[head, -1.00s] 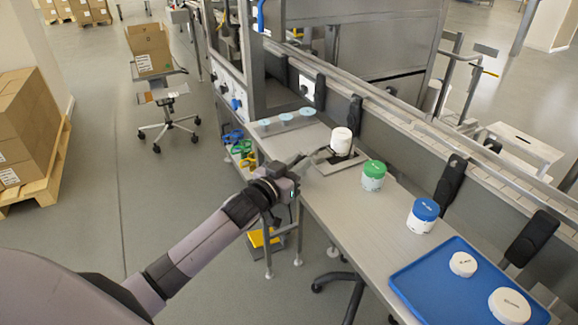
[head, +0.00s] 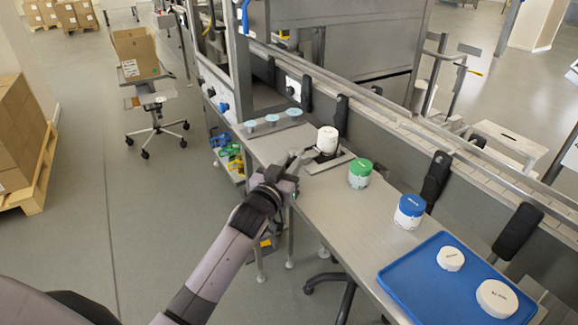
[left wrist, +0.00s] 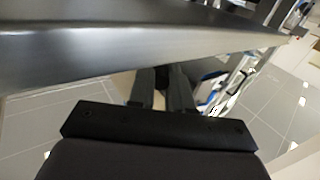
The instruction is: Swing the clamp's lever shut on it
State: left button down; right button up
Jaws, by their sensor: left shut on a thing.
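A white jar (head: 327,139) stands upright at the clamp (head: 322,158), on a small plate on the bench. The clamp is small and dark here, and its details are hard to make out. My left gripper (head: 295,161) comes in from the left at the bench's near edge. It is shut on the clamp's lever, which is largely hidden by the fingers. In the left wrist view the dark fingers (left wrist: 163,92) are close together beneath a grey metal surface; the lever cannot be made out there. My right gripper is not in view.
A green-lidded jar (head: 359,174) and a blue-lidded jar (head: 410,211) stand to the right on the bench (head: 335,215). A blue tray (head: 425,285) holds two white round containers. A conveyor (head: 400,130) runs behind. Several pale blue discs (head: 271,120) sit to the left.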

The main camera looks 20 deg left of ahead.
pick_arm(q)
jog(key=c, duration=1.1)
grip_release()
jog(key=shift+o, duration=0.2)
jog(key=s, duration=0.7)
jog(key=shift+s, duration=0.1)
